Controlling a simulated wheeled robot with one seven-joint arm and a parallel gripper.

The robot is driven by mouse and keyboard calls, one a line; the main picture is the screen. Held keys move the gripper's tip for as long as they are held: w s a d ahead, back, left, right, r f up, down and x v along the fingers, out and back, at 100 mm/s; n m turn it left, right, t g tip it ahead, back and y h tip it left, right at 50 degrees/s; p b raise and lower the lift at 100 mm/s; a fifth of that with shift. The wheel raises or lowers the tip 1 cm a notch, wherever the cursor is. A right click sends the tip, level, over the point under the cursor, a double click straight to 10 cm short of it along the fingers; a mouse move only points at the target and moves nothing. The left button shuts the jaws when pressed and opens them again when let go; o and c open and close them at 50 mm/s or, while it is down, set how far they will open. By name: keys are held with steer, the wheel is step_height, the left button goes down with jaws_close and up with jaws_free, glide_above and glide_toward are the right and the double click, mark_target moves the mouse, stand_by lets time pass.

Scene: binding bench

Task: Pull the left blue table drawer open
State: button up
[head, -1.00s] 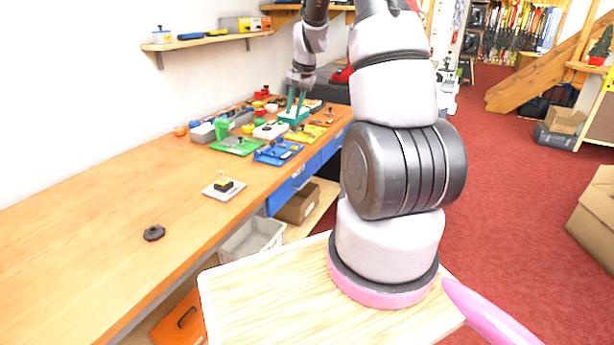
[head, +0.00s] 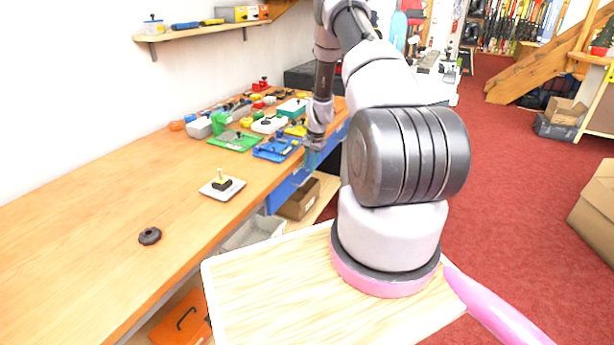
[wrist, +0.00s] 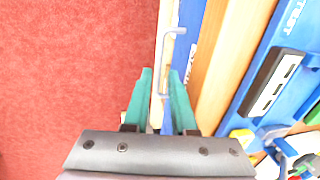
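The left blue drawer (head: 283,197) sits under the bench top, and its front looks flush with the bench edge. In the wrist view its blue front (wrist: 187,22) shows as a strip beside the wooden edge, with a pale grey bar handle (wrist: 166,58) standing out from it. My gripper (head: 311,160) is beside the bench edge in front of the blue drawers. In the wrist view its two teal fingers (wrist: 161,76) are apart, and the lower part of the handle lies between the fingertips in the picture. I cannot tell whether they touch it. My arm hides part of the drawer fronts.
The wooden bench top (head: 110,210) holds a green tray (head: 233,140), a blue tray (head: 276,149) and a small white plate (head: 222,190) near the edge. A cardboard box (head: 298,203) and a grey bin (head: 255,232) are below. Red floor (head: 520,200) is free at the right.

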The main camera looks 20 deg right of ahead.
mark_target(306, 180)
steer(key=f, duration=0.5)
steer(key=shift+w+a, duration=0.3)
steer(key=shift+w, duration=0.1)
jaws_close()
stand_by(1.0)
